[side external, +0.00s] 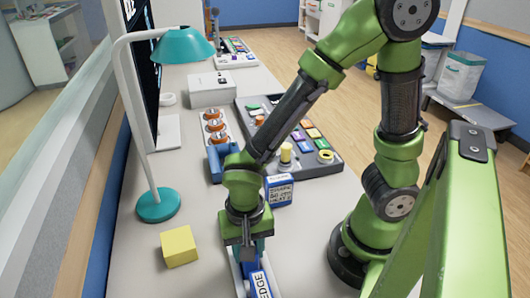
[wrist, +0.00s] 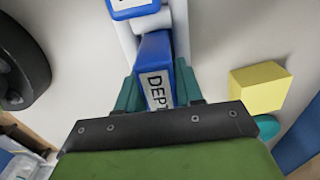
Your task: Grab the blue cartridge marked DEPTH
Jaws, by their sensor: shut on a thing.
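The blue cartridge marked DEPTH (wrist: 156,68) is between the two teal fingers of my gripper (wrist: 157,92) in the wrist view; its white label reads "DEPT" before my gripper body covers the rest. My gripper is shut on it. In the side external view my gripper (side external: 250,250) points down at the white holder (side external: 238,278), and the held cartridge is mostly hidden. A second blue cartridge, labelled EDGE (side external: 260,284), sits just in front of it in that holder. Its end also shows at the top of the wrist view (wrist: 135,8).
A yellow block (side external: 179,246) lies left of my gripper, near the teal lamp's base (side external: 158,205). A blue box with a printed label (side external: 279,190) stands behind my gripper. Beyond it are a control panel (side external: 325,169) and copper-coloured coils (side external: 215,126).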

